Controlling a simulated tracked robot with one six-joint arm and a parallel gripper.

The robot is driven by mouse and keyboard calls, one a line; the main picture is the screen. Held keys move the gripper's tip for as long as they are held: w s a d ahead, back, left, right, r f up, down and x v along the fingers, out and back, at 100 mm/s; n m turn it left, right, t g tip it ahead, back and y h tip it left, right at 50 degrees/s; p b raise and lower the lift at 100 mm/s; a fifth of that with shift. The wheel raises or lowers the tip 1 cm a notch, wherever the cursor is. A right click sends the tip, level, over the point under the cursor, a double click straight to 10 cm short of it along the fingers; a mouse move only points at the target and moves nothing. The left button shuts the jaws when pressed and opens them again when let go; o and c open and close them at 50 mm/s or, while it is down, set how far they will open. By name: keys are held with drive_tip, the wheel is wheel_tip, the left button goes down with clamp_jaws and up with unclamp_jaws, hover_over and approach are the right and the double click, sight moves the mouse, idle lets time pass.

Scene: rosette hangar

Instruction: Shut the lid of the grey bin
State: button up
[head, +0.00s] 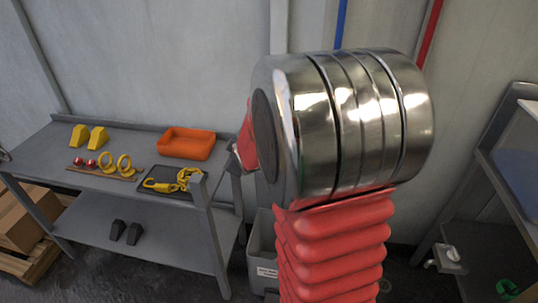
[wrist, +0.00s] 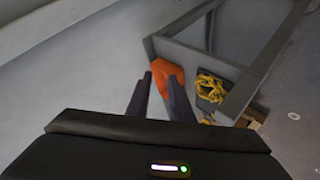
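The grey bin (head: 258,248) stands on the floor by the wall, right of the workbench in the head view. It has a pale label on its front. My arm covers its right part and much of its top, so I cannot tell how its lid stands. My gripper (wrist: 160,76) shows in the wrist view with its two dark fingers apart and nothing clearly held between them. In the head view my gripper is mostly hidden behind my arm, above the bin and near the bench's right end. I cannot make out the bin in the wrist view.
The grey workbench (head: 118,197) holds an orange tray (head: 187,142), a yellow strap (head: 184,181) on a dark mat, yellow blocks (head: 88,137) and yellow rings (head: 115,163). A cardboard box (head: 25,220) on a pallet is at left. A shelf unit (head: 492,178) stands at right.

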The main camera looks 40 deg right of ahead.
drive_tip(key=w+d+f+n+t+h, duration=0.1)
drive_tip(key=w+d+f+n, duration=0.1)
drive_tip(key=d+f, duration=0.5)
drive_tip(key=s+d+f+n+t+h, duration=0.1)
drive_tip(key=s+d+f+n, duration=0.1)
drive_tip(key=s+d+f, duration=0.2)
drive_tip(key=s+d+f+n+t+h, duration=0.2)
drive_tip(key=s+d+f, duration=0.2)
drive_tip(key=d+f, duration=0.6)
wheel_tip(320, 180, down, 3)
drive_tip(key=shift+d+f, duration=0.1)
drive_tip(key=shift+d, duration=0.05)
drive_tip(key=x, duration=1.3)
drive_tip(key=shift+w+r, duration=0.3)
drive_tip(key=shift+w, duration=0.15)
drive_tip(key=shift+c, duration=0.2)
clamp_jaws()
drive_tip(key=shift+f, duration=0.1)
